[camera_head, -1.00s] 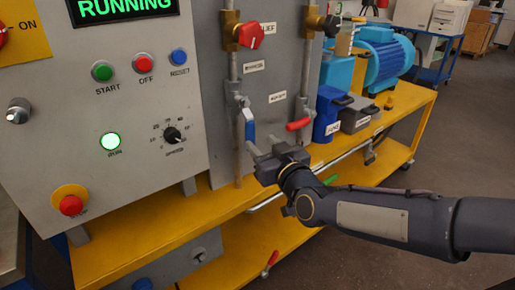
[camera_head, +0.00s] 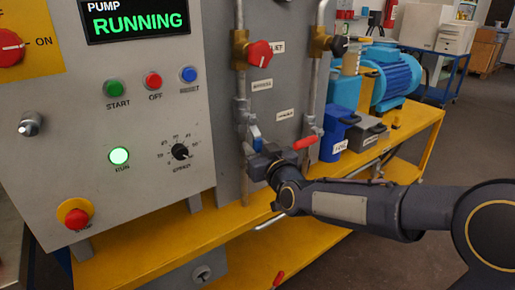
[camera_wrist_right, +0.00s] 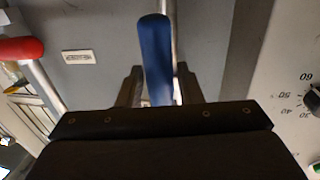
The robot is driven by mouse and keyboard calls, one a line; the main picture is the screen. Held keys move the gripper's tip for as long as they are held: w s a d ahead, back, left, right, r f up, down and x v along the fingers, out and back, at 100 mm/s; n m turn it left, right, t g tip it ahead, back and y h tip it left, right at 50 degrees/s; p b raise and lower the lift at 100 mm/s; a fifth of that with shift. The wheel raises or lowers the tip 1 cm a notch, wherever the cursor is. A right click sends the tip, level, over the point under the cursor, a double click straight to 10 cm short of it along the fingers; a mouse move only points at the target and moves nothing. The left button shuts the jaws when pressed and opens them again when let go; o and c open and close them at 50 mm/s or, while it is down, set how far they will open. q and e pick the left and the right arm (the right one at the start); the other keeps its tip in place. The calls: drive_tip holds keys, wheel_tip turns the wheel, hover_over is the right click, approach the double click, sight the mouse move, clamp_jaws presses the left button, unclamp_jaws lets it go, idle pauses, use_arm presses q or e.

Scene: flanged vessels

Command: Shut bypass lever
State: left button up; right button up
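A blue lever handle (camera_head: 255,138) is on the left vertical pipe, right of the control panel. A red lever handle (camera_head: 304,143) is on the right pipe. The labels are too small to read which is the bypass lever. My right gripper (camera_head: 258,160) is at the blue lever, covering its lower part. In the right wrist view, the blue handle (camera_wrist_right: 157,60) stands between the two fingers of my right gripper (camera_wrist_right: 158,88), which look open on either side of it. Contact cannot be told. The red handle (camera_wrist_right: 20,49) is at the left there. My left gripper is not in view.
The control panel (camera_head: 80,150) with buttons and a dial stands close at the left. A blue container (camera_head: 336,135) and a blue motor (camera_head: 390,76) stand on the yellow bench (camera_head: 160,245) at right.

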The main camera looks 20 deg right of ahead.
clamp_jaws()
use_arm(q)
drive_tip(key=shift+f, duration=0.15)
